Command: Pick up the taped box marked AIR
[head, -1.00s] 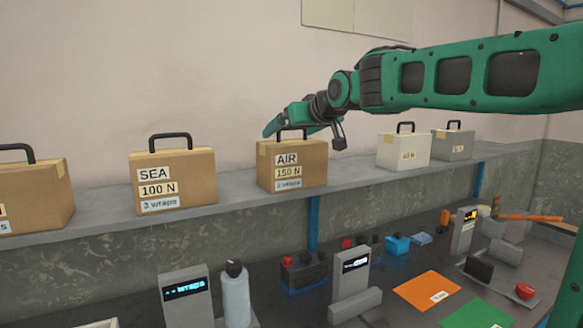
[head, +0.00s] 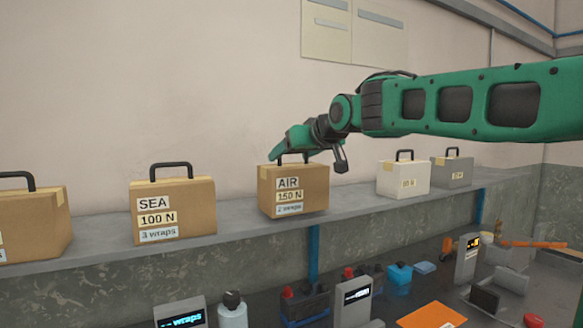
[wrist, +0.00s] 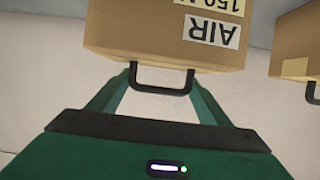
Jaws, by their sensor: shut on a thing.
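The taped brown box marked AIR (head: 310,192) is at the middle of the long shelf (head: 230,246), with labels 150 N and 2 wraps. My gripper (head: 275,158) is shut on its black handle from above. In the wrist view the AIR box (wrist: 120,35) appears upside down, and its handle (wrist: 163,90) lies between my green fingers. The box looks slightly raised, but I cannot tell a clear gap under it.
The brown SEA box (head: 200,208) stands to the left, with another brown box (head: 40,228) beyond it. A white box (head: 405,180) and a grey box (head: 455,173) stand to the right. A cluttered bench lies below.

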